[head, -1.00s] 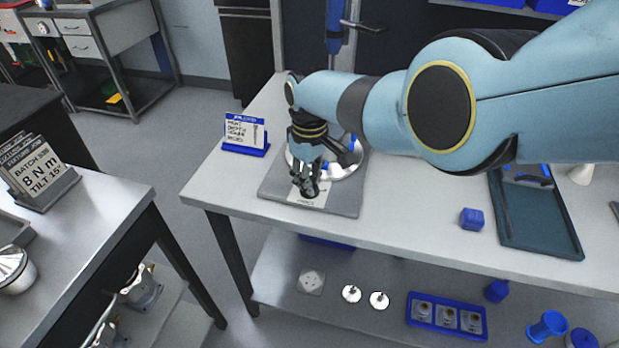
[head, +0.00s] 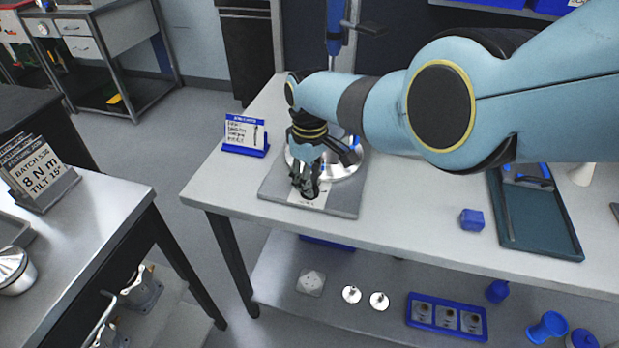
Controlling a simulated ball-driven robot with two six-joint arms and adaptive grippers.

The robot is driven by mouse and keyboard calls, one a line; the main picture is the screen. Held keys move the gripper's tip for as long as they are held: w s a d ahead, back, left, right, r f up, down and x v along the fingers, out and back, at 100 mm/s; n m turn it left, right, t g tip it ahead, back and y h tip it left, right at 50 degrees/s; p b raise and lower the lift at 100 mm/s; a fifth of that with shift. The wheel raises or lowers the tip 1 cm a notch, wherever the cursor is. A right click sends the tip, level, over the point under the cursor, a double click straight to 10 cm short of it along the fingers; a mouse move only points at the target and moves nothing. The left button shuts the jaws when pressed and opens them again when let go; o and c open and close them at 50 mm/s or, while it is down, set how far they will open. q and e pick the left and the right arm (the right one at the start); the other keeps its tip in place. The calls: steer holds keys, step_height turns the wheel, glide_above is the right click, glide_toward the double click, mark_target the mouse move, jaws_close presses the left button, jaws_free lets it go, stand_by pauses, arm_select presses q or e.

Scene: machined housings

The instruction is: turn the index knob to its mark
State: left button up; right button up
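My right gripper (head: 305,186) points down over the front of a grey base plate (head: 343,205) on the workbench. Its fingers are at a white label (head: 318,200) near the plate's front edge. The index knob cannot be made out; the gripper and arm cover that area. The fingers look close together, but whether they hold something is too small to tell. Behind the gripper, a round shiny metal part (head: 346,170) sits on the plate, partly hidden by my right arm. My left gripper is not in view.
A blue-framed card stand (head: 246,136) stands left of the plate. A blue block (head: 472,220) and a dark tray (head: 540,215) lie to the right. The bench front between plate and block is clear. A lower shelf holds a blue rack (head: 447,317). Another table (head: 90,225) stands at left.

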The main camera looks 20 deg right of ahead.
step_height(320, 180, up, 12)
stand_by(0.6)
